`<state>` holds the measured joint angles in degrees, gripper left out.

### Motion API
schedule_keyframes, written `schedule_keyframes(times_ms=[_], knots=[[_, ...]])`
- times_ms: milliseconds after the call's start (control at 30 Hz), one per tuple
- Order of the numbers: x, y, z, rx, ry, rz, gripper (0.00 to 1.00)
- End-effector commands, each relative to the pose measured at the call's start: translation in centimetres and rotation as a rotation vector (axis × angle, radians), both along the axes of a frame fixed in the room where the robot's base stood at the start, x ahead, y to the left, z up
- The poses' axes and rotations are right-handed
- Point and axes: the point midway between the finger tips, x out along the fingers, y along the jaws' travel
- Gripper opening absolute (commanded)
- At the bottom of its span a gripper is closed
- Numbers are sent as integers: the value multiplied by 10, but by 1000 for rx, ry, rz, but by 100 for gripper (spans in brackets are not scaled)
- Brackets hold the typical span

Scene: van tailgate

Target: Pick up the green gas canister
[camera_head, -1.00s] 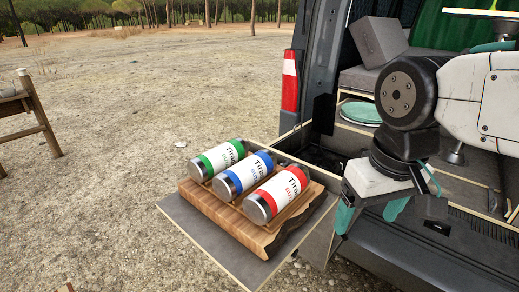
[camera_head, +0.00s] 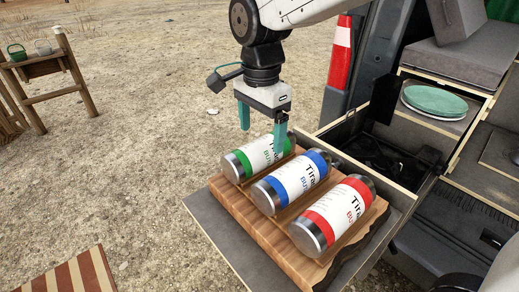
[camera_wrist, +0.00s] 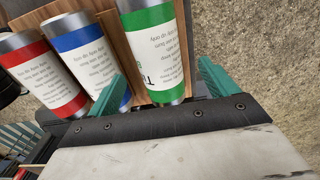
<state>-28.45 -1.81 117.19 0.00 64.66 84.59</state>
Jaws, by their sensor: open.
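The green gas canister (camera_head: 240,164) lies on its side on a wooden board (camera_head: 233,202), leftmost of a row of canisters. It has a white label and green bands. My gripper (camera_head: 262,137) points down above and just behind it, jaws apart and empty. One finger overlaps the canister's far end in the head view; contact cannot be told. In the wrist view the green canister (camera_wrist: 164,50) lies between the two open fingers (camera_wrist: 163,86), its near end by the gripper's edge.
A blue canister (camera_head: 290,183) and a red canister (camera_head: 336,213) lie beside it on the same board. The board rests on a grey shelf (camera_head: 212,222) at the van's tailgate. The blue canister (camera_wrist: 86,50) is close to one finger in the wrist view. Open ground lies left.

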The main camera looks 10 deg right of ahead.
Motion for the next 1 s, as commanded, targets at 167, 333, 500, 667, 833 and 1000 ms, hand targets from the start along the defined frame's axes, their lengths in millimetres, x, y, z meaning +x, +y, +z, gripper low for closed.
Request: schedule_keyframes(times_ms=[167,333,500,667,833,1000], knots=[[-1,-1,-22,-1,2,-2,85],[-2,0,-48,-1,2,-1,85],[-2,1,-58,0,0,1,85],[-2,2,-58,0,0,3,85],[-2,2,-58,0,0,3,44],[-2,2,-57,1,-2,3,27]])
